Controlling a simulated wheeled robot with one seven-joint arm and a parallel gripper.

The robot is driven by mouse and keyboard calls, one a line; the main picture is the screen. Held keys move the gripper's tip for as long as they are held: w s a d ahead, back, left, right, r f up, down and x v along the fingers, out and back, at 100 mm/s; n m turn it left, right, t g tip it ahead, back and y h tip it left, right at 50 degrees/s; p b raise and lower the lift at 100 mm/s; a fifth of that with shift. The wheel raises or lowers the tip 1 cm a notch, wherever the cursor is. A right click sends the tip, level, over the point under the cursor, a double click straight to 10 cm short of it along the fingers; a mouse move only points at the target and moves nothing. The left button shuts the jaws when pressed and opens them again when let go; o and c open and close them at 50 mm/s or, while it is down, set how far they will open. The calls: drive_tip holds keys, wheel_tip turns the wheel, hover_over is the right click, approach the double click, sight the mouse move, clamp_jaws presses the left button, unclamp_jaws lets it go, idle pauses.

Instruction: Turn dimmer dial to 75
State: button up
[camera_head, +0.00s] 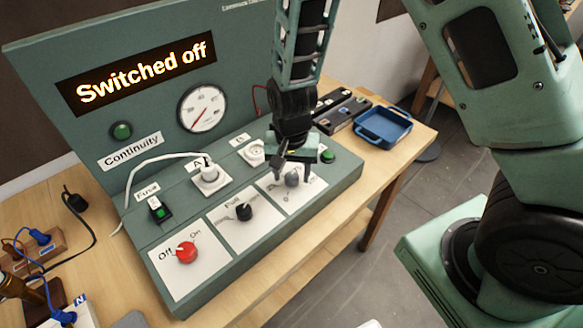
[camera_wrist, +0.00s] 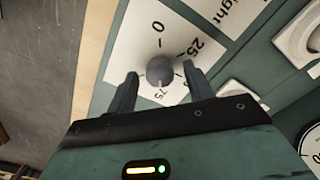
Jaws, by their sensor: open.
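The dimmer dial (camera_head: 291,178) is a small grey round knob on a white scale plate at the right end of the green console. In the wrist view the dial (camera_wrist: 160,70) sits between the two fingers of my gripper (camera_wrist: 161,73), which are open with a gap on each side. Marks 0, 25 and 75 show around it; the 50 is partly hidden by the right finger. A pale line lies at the dial's edge by the 75; I cannot tell whether it is a pointer or a scale tick. In the head view my gripper (camera_head: 293,168) points down over the dial.
The display (camera_head: 140,72) reads "Switched off". A red knob (camera_head: 186,252) marked Off and On and a black knob (camera_head: 244,212) share the console front. A white plug (camera_head: 209,172) is in a socket behind. A green button (camera_head: 327,156) lies right of my gripper. A blue tray (camera_head: 383,127) stands beyond.

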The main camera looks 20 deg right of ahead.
sight(291, 176)
wheel_tip(291, 176, up, 17)
drive_tip(key=b, duration=0.1)
drive_tip(key=shift+r, duration=0.2)
idle(0.6)
drive_tip(key=s+a+f+n+b, duration=0.1)
drive_tip(key=s+a+n, duration=0.2)
drive_tip(key=s+n, duration=0.3)
drive_tip(key=s+a+f+n+b, duration=0.1)
drive_tip(key=s+n, duration=0.6)
drive_tip(key=s, duration=0.7)
drive_tip(key=shift+a+f+n+y+b, duration=0.35)
drive_tip(key=shift+a+f, duration=0.1)
drive_tip(key=shift+a, duration=0.65)
drive_tip(key=shift+o, duration=0.3)
